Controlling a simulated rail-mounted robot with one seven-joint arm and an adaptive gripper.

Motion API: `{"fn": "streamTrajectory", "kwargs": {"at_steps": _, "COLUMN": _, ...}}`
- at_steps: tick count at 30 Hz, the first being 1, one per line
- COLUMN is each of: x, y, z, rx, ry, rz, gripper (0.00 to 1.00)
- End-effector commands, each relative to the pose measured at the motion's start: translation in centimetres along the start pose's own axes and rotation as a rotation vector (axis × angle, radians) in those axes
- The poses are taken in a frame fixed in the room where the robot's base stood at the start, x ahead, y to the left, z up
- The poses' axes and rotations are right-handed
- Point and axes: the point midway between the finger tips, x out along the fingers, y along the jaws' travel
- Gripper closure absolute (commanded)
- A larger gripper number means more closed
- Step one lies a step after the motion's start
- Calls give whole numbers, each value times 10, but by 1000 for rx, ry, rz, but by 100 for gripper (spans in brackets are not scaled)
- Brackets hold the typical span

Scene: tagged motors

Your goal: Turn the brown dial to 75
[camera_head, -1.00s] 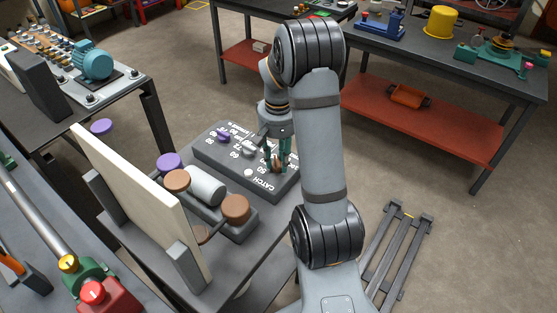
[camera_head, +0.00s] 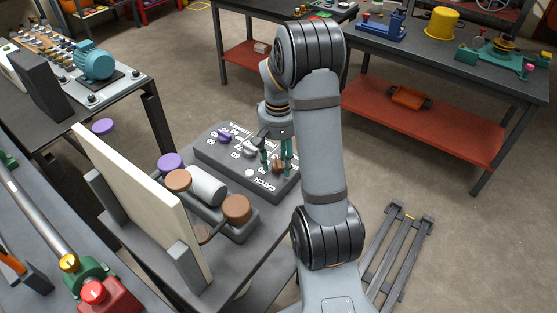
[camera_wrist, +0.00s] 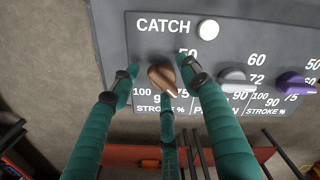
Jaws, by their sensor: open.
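The brown dial (camera_wrist: 160,76) sits on a dark grey panel (camera_wrist: 225,40) under the word CATCH, above a STROKE % label. Its light pointer line slants toward the lower right, near the 75 mark; part of the scale is hidden by my fingers. My gripper (camera_wrist: 157,82) is open, its green fingers spread around the dial. A gap shows between the dial and the left finger; contact at the others I cannot tell. In the head view my gripper (camera_head: 277,158) stands over the dial (camera_head: 277,167) at the panel's near right end.
A grey dial (camera_wrist: 235,77) and a purple dial (camera_wrist: 292,83) sit to the right on the panel. A white button (camera_wrist: 208,29) is above. A white board (camera_head: 140,200) and brown-capped cylinders (camera_head: 236,208) stand on the same bench.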

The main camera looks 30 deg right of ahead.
Motion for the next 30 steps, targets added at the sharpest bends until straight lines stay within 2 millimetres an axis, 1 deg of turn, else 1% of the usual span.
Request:
{"fn": "streamTrajectory", "kwargs": {"at_steps": 2, "x": -2, "y": 0, "z": -1, "rx": 0, "ry": 3, "rz": 0, "gripper": 54}}
{"fn": "streamTrajectory", "kwargs": {"at_steps": 5, "x": -11, "y": 0, "z": -2, "rx": 0, "ry": 7, "rz": 1, "gripper": 54}}
{"fn": "streamTrajectory", "kwargs": {"at_steps": 8, "x": -28, "y": 0, "z": -2, "rx": 0, "ry": 9, "rz": 0, "gripper": 54}}
{"fn": "streamTrajectory", "kwargs": {"at_steps": 15, "x": -80, "y": 0, "z": -2, "rx": -1, "ry": 6, "rz": 0, "gripper": 54}}
{"fn": "streamTrajectory", "kwargs": {"at_steps": 18, "x": -97, "y": -1, "z": -1, "rx": 0, "ry": 5, "rz": 0, "gripper": 54}}
{"fn": "streamTrajectory", "kwargs": {"at_steps": 21, "x": -110, "y": -1, "z": -1, "rx": -1, "ry": 2, "rz": 0, "gripper": 54}}
{"fn": "streamTrajectory", "kwargs": {"at_steps": 24, "x": -117, "y": 0, "z": 0, "rx": -1, "ry": 1, "rz": 0, "gripper": 54}}
{"fn": "streamTrajectory", "kwargs": {"at_steps": 30, "x": -120, "y": -1, "z": 0, "rx": -1, "ry": -1, "rz": 0, "gripper": 54}}
